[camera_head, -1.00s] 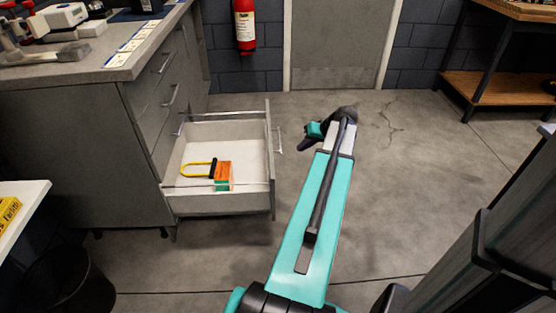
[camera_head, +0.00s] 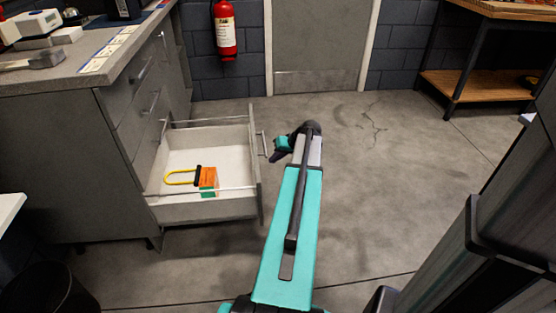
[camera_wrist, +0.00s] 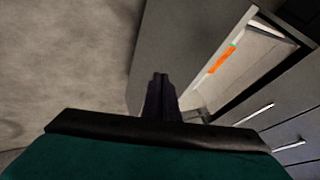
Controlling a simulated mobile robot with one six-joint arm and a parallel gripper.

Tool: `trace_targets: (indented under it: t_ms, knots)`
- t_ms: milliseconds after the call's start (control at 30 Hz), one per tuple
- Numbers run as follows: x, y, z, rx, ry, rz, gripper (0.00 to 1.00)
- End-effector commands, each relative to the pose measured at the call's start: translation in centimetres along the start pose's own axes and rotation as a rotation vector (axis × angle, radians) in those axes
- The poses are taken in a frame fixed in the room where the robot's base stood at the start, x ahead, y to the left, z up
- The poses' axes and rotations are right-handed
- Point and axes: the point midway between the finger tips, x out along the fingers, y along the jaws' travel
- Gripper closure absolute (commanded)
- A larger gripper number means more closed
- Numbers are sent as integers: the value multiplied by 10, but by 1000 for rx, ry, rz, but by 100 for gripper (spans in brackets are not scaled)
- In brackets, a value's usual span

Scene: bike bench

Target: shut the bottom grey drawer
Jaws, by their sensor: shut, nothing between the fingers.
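The bottom grey drawer (camera_head: 205,207) stands pulled well out of the grey cabinet in the head view. A yellow-handled tool (camera_head: 183,177) and an orange and green box (camera_head: 208,182) lie inside it. My gripper (camera_head: 275,157) is just right of the drawer front, close to its bar handle (camera_head: 265,144); I cannot tell whether they touch. In the wrist view my gripper's fingers (camera_wrist: 160,80) are together and empty, pointing at the outer face of the drawer front (camera_wrist: 185,40). The orange item (camera_wrist: 221,60) shows behind that front.
The grey cabinet (camera_head: 60,160) has shut drawers above. A black bin (camera_head: 45,290) stands at the lower left. A fire extinguisher (camera_head: 224,30) hangs on the back wall. A wooden shelf unit (camera_head: 475,86) is at the back right. The floor (camera_head: 370,190) between is clear.

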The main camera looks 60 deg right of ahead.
Motion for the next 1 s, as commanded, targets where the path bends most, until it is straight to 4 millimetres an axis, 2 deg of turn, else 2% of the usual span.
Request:
trace_targets:
  t_ms: [100,300,700,733,767,800,1000]
  knots:
    - [9,-16,2,-2,-1,-1,100]
    - [17,-31,1,-1,-1,0,100]
    - [18,-36,0,0,0,0,100]
    - [12,-67,38,-5,-4,-3,100]
    - [17,-52,18,-1,-2,-2,100]
    - [18,-45,10,0,-2,-2,100]
    - [19,-39,1,2,0,0,100]
